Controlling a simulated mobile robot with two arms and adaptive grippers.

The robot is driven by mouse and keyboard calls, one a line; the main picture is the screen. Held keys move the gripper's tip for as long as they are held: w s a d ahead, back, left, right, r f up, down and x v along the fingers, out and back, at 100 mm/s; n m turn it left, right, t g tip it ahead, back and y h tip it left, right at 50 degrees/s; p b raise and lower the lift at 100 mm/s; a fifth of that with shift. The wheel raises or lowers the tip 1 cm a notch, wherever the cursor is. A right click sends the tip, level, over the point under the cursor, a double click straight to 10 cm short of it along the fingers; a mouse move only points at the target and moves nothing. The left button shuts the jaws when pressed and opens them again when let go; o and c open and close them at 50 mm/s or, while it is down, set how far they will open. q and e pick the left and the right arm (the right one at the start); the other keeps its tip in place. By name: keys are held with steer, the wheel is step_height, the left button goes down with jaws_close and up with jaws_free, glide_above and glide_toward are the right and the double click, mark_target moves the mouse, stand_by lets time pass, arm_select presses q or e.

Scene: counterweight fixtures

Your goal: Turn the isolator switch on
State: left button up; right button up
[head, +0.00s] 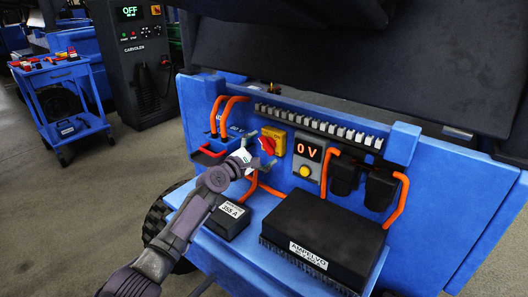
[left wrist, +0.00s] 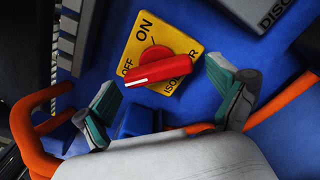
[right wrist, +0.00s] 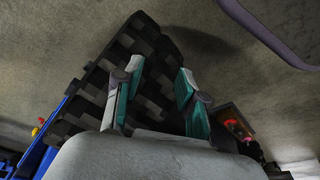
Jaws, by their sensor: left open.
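The isolator switch (head: 272,141) is a yellow plate with a red rotary handle on the blue panel. In the left wrist view the switch's red handle (left wrist: 165,68) lies slantwise, its white-marked end at the lower left by the OFF label; ON is printed at the upper left. My left gripper (head: 240,160) is just left of and in front of the switch. In the left wrist view its two fingers (left wrist: 167,100) are spread, one on either side of the handle, with nothing held. My right gripper (right wrist: 157,90) is open and empty, away from the panel.
A display unit (head: 308,160) reading 0 V sits right of the switch. Orange cables (head: 232,105) loop nearby. Below are a large black battery box (head: 325,235) and a smaller one (head: 228,220). A dark tyre tread (right wrist: 150,65) lies beyond my right gripper. A blue cart (head: 62,100) stands far left.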

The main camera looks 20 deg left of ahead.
arm_select(q)
steer(key=shift+w+d, duration=0.15)
steer(key=shift+w, duration=0.15)
arm_select(e)
steer(key=shift+r, duration=0.6)
arm_select(q)
steer(key=c, duration=1.1)
steer(key=shift+c, duration=0.2)
